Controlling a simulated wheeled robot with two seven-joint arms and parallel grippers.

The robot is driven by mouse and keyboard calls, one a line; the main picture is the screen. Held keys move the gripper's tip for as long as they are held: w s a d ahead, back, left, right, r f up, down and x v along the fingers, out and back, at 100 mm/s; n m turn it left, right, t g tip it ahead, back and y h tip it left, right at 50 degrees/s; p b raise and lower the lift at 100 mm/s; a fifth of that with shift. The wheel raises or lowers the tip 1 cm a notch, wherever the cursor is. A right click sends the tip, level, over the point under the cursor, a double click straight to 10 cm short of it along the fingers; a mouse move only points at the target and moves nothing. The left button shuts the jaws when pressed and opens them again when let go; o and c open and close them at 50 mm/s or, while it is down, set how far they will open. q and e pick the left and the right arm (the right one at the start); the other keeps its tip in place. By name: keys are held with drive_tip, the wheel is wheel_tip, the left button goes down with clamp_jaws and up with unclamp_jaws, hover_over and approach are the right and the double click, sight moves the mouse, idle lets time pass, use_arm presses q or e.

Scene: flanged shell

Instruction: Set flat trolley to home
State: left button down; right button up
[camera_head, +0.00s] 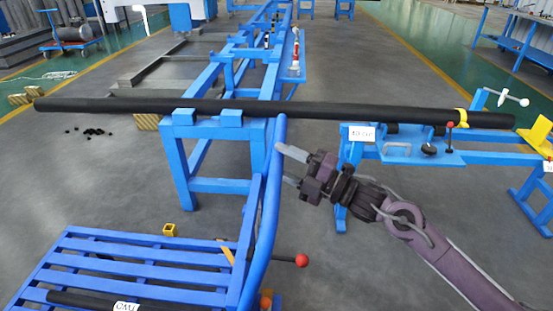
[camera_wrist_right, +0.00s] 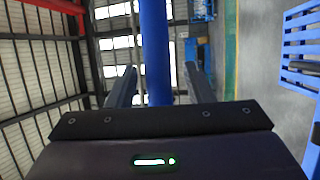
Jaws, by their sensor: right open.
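The flat trolley is a blue slatted platform (camera_head: 130,262) at the lower left of the head view. Its blue tubular handle (camera_head: 270,190) rises at the platform's right side. My right gripper (camera_head: 284,165) is open, with its fingertips at the upper part of the handle. In the right wrist view, the blue handle tube (camera_wrist_right: 155,45) runs between the two open fingers (camera_wrist_right: 160,82). Whether the fingers touch it, I cannot tell. A dark bar with a white label (camera_head: 125,306) lies on the platform's near part. My left gripper is not in view.
A long black pipe (camera_head: 300,109) spans the blue stands behind the handle. A red-knobbed lever (camera_head: 301,260) sticks out right of the trolley. A small yellow block (camera_head: 169,230) is beyond the platform. Grey floor (camera_head: 90,185) is mostly open at left.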

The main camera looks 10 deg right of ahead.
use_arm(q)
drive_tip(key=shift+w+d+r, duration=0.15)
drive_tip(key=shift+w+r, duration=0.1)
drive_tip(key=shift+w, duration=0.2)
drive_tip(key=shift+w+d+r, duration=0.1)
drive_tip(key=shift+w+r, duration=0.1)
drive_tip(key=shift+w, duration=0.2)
use_arm(e)
drive_tip(key=v, duration=0.5)
drive_tip(key=shift+s+d, duration=0.25)
drive_tip(key=shift+d, duration=0.05)
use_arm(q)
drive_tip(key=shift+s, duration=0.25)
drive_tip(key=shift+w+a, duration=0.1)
